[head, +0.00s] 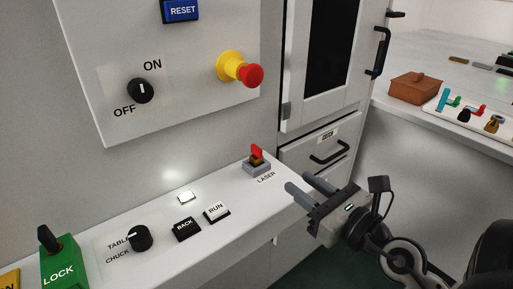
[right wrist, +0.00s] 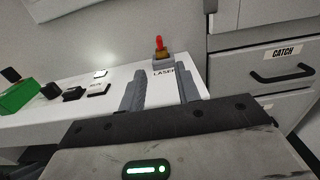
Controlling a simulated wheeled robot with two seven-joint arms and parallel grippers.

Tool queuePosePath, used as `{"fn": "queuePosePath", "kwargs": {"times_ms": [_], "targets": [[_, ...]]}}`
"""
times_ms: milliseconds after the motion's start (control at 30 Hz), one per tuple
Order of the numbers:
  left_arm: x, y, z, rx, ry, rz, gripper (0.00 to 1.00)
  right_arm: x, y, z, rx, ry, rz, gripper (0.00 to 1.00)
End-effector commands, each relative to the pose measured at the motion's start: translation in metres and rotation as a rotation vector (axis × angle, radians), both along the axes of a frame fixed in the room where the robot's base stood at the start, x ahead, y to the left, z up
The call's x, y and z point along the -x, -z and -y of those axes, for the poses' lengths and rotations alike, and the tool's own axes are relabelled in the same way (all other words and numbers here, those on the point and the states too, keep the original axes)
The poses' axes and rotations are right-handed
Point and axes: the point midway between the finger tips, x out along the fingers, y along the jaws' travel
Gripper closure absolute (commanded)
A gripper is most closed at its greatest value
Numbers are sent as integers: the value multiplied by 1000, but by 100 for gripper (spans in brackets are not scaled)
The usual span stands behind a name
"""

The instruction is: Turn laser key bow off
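The laser key has a red bow (head: 257,152) standing up from a brass-coloured part on a grey base, above the LASER label on the white ledge. The red bow also shows in the right wrist view (right wrist: 159,41), just beyond the fingertips and roughly centred between them. My right gripper (head: 297,183) is open and empty, with its two fingers apart, to the right of and nearer than the key. It does not touch the key. In the right wrist view its fingers (right wrist: 160,82) point toward the key. My left gripper is not in view.
The ledge (head: 105,274) also carries RUN (head: 216,211) and BACK (head: 186,228) buttons, a TABLE/CHUCK knob (head: 139,238) and a green LOCK block (head: 63,268). A red emergency button (head: 252,76) juts from the panel above. A CATCH drawer (head: 318,150) stands behind right.

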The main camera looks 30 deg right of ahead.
Motion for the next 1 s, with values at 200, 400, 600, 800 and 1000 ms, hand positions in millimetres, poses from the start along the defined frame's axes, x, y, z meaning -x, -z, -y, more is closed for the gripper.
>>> {"fn": "queuePosePath", "kwargs": {"times_ms": [200,400,600,800,1000], "targets": [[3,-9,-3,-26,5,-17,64,-40,-7,-3,-8,1,7,67],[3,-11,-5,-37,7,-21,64,-84,-5,-7,-11,0,7,67],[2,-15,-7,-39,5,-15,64,-122,-4,-10,-9,0,5,67],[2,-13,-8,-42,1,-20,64,-143,-2,-12,-9,0,3,67],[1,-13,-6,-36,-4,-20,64,-148,-1,-12,-8,0,3,67]]}}
